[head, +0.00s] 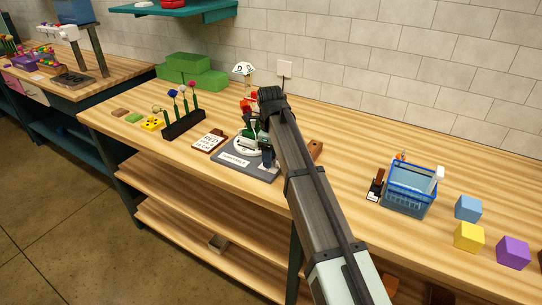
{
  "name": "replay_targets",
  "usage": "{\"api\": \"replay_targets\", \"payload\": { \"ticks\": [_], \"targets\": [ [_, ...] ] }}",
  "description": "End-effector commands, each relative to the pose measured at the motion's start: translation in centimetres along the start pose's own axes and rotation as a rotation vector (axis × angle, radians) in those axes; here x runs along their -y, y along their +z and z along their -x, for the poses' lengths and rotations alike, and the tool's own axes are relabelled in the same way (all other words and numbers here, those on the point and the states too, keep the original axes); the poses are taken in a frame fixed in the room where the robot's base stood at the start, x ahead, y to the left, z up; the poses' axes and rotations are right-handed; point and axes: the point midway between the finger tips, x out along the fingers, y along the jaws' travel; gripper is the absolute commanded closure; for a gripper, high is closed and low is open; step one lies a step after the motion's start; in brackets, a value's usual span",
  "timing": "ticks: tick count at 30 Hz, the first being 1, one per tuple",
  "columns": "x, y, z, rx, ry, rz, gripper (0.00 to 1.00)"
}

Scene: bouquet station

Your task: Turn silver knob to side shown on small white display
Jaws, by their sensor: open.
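A grey base (236,166) with a pale label on its front stands on the wooden bench, with a round white plate and small green and white parts on top. My gripper (258,143) is down over this base, open, and largely hidden by my own arm. I cannot make out the silver knob; it may be behind my arm and gripper. A small white half-round display (243,69) with dark marks stands up behind the base. The marks are too small to read for certain.
A lettered card (209,141) lies left of the base, near a dark rack (184,125) of flowers. Green blocks (190,70) stand behind. A blue basket (408,190) and several coloured cubes (468,237) are to the right.

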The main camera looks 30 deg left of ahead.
Motion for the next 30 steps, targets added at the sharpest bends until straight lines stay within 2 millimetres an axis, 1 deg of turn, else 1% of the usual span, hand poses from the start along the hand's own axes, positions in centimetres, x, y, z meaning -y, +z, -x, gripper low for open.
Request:
{"api": "replay_targets", "payload": {
  "ticks": [3,12,27,29,30],
  "targets": [
    [-0.01,-0.02,-0.45,0.000,0.000,0.000,0.41],
    [0.00,-0.01,-0.52,0.000,0.000,0.000,0.42],
    [0.00,0.00,-0.50,0.000,0.000,0.000,0.90],
    [0.00,0.00,-0.50,0.000,0.000,0.000,0.96],
    [0.00,0.00,-0.50,0.000,0.000,0.000,0.97]
  ]
}}
